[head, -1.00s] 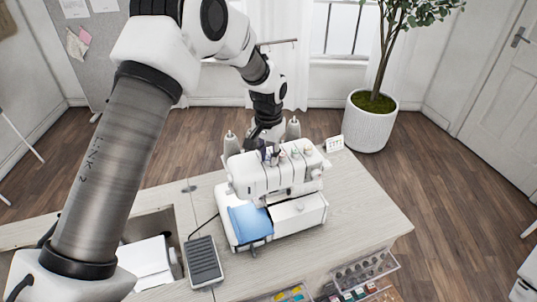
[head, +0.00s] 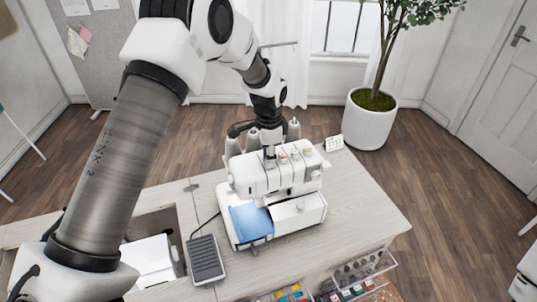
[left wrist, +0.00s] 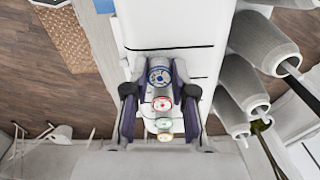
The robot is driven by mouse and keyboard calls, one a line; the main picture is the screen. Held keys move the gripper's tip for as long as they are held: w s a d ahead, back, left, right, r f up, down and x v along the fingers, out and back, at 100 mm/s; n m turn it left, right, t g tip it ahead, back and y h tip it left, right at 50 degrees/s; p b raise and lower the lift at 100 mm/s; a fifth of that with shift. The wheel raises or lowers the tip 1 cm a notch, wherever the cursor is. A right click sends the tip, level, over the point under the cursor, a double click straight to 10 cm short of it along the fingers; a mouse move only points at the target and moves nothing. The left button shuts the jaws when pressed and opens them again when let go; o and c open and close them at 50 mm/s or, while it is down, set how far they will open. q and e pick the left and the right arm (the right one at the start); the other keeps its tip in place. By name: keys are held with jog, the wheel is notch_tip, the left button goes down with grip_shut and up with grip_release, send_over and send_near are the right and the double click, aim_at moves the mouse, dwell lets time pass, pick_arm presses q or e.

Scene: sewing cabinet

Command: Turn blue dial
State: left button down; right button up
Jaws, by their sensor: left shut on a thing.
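The white sewing machine (head: 250,182) stands on the cabinet top. Its row of dials shows in the left wrist view: the blue dial (left wrist: 160,75), then the red dial (left wrist: 163,103), green dial (left wrist: 164,124) and yellow dial (left wrist: 165,137). My left gripper (left wrist: 160,82) is shut on the blue dial, with one finger on each side of it. In the head view my left gripper (head: 269,157) comes down from above at the left end of the row and hides the blue dial. The red dial (head: 282,158) is just right of it. My right gripper is not in view.
Grey thread cones (left wrist: 245,100) stand close beside the dials. A blue cloth (head: 250,222) lies at the machine's front left, and a foot pedal (head: 206,259) lies left of it. A small calendar card (head: 334,144) stands behind. The cabinet top's right side (head: 365,210) is clear.

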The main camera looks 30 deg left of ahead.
pick_arm(q)
jog(key=shift+m, duration=1.1)
jog(key=c, duration=0.9)
grip_release()
jog(key=shift+f, duration=0.1)
jog(key=shift+c, duration=0.2)
jog(key=shift+w+d, duration=0.1)
notch_tip(320, 180, up, 12)
